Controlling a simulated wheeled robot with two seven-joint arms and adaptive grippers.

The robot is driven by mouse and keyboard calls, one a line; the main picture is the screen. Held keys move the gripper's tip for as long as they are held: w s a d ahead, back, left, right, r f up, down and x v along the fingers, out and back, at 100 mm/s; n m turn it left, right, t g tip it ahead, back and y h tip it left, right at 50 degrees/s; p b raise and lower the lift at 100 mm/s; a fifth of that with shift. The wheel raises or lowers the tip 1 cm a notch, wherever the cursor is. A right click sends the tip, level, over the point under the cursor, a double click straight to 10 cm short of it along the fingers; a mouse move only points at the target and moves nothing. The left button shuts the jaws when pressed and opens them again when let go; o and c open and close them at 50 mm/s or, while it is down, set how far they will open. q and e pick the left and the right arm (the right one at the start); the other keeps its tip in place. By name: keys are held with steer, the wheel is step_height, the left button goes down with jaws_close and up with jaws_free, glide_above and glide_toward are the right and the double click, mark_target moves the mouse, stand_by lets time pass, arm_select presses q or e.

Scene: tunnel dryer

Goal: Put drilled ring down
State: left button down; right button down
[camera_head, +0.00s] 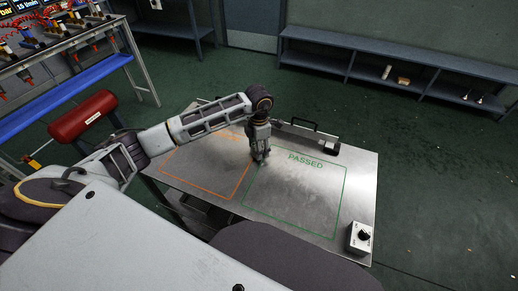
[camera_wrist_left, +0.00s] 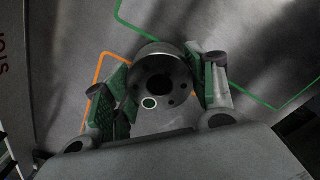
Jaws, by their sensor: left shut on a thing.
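My left gripper (camera_head: 261,160) points down over the metal table (camera_head: 219,207), near the strip between the orange-outlined area and the green-outlined area marked PASSED (camera_head: 300,208). In the left wrist view my left gripper (camera_wrist_left: 160,90) is shut on the drilled ring (camera_wrist_left: 154,55), with a green-padded finger on each side. The ring is dark grey metal with a central bore and several small holes around it. In the head view the ring is hidden or too small to make out. Whether it touches the table I cannot tell. My right gripper is not in view.
A small white box with a black knob (camera_head: 360,238) stands at the table's front right corner. A dark bar-like fixture (camera_head: 308,138) lies along the back edge. A red cylinder (camera_head: 83,115) is at the left. Both outlined areas look bare apart from my arm.

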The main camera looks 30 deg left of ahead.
arm_select(q)
steer(key=shift+w+f, duration=0.1)
steer(key=shift+f, duration=0.25)
steer(key=c, duration=0.5)
jaws_free()
steer(key=shift+f, duration=0.15)
step_height(320, 180, up, 12)
stand_by(0.6)
stand_by(0.5)
